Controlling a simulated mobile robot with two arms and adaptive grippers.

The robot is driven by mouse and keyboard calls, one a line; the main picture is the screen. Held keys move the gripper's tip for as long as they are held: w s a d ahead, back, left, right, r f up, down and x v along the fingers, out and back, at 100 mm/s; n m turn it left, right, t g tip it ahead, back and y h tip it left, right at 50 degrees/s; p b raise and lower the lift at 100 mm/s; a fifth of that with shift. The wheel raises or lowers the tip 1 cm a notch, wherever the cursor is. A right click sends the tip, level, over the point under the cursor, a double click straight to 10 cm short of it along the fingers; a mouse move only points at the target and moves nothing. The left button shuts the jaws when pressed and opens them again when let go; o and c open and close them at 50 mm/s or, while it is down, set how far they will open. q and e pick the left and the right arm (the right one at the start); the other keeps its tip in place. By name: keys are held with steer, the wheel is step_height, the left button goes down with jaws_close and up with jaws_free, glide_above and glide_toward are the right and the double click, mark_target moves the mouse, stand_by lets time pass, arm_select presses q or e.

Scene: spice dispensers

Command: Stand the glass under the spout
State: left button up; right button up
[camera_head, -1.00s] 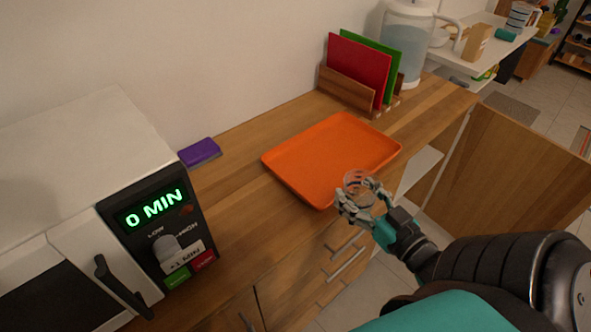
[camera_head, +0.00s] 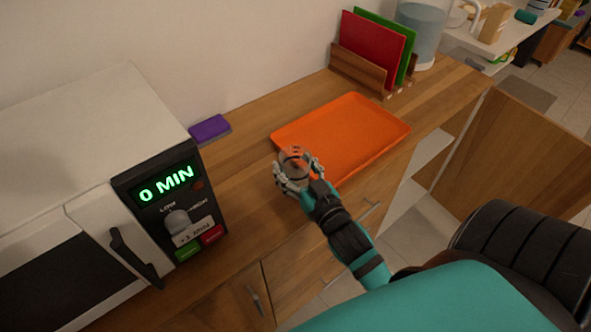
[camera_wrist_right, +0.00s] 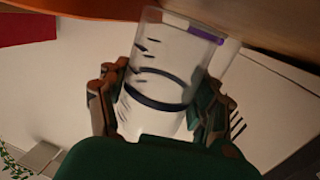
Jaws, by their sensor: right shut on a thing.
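My right gripper (camera_head: 293,175) is shut on a clear glass (camera_head: 294,156). It holds the glass at the left front corner of the orange tray, apparently above the counter; the exact height is hard to tell. In the right wrist view the glass (camera_wrist_right: 168,75) is transparent with dark bands and sits between both fingers of the gripper (camera_wrist_right: 160,105). A clear dispenser (camera_head: 422,28) with a handle stands at the back right of the counter, its top cut off. No spout can be made out on it. My left gripper is not in view.
The orange tray (camera_head: 342,130) lies on the wooden counter (camera_head: 235,185). A rack with red (camera_head: 371,48) and green boards stands behind it. A microwave (camera_head: 95,150) is at the left, a purple sponge-like block (camera_head: 209,128) beside it. A cabinet door (camera_head: 510,150) hangs open at right.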

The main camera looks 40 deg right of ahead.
steer(key=shift+f, duration=0.65)
steer(key=o, duration=1.3)
steer(key=shift+f, duration=0.1)
steer(key=shift+o, duration=0.2)
